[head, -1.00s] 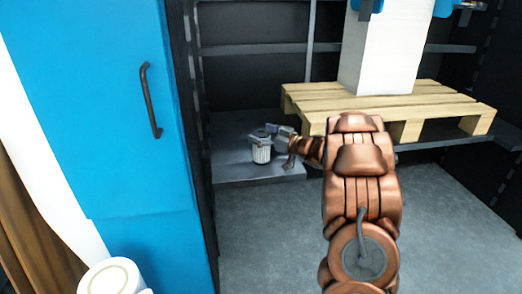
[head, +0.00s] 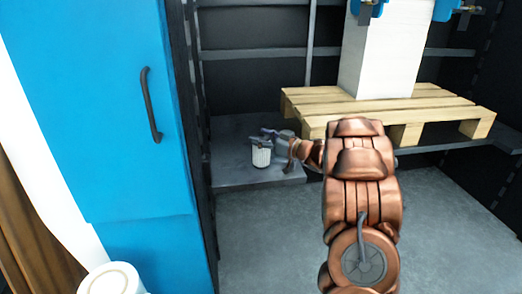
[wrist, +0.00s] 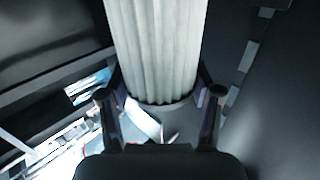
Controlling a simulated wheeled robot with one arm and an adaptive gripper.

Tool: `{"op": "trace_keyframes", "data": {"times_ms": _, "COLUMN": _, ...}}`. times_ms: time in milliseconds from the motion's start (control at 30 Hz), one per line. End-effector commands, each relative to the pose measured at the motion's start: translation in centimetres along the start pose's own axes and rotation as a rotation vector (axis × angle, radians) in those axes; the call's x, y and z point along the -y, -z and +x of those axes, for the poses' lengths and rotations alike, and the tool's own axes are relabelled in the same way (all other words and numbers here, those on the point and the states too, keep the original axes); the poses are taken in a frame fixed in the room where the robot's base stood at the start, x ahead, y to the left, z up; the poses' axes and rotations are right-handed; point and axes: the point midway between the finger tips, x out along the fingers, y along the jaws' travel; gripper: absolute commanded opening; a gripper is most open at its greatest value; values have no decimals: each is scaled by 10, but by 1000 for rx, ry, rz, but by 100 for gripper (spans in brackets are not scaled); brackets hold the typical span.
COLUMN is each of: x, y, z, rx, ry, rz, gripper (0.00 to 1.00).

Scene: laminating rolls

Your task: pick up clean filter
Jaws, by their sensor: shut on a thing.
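The clean filter (head: 261,156) is a small white pleated cylinder with a dark top, upright at the low grey shelf on the left of the rack. My gripper (head: 268,137) reaches it from the right, at its top. In the wrist view the filter (wrist: 157,50) fills the upper middle, its pleats clean and pale. The fingers of my gripper (wrist: 158,100) stand on either side of its near end and are shut on it. The fingertips are partly hidden behind the filter. I cannot tell whether its base touches the shelf.
The low grey shelf (head: 235,177) has bare room around the filter. A wooden pallet (head: 400,104) carrying a tall white block (head: 380,50) stands to the right. A blue cabinet (head: 95,120) with a dark handle is on the left. A white round container (head: 110,279) is at lower left.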

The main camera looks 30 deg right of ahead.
Motion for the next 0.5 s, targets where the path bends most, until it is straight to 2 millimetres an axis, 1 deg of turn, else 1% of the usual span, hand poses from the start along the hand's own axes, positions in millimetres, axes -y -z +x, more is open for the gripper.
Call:
{"op": "trace_keyframes", "data": {"times_ms": 167, "x": 0, "y": 2, "z": 0, "rx": 0, "ry": 0, "rz": 0, "gripper": 18}}
{"op": "trace_keyframes", "data": {"times_ms": 267, "x": 0, "y": 7, "z": 0, "rx": 0, "ry": 0, "rz": 0, "gripper": 18}}
{"op": "trace_keyframes", "data": {"times_ms": 500, "x": 0, "y": 34, "z": 0, "rx": 0, "ry": 0, "rz": -2, "gripper": 18}}
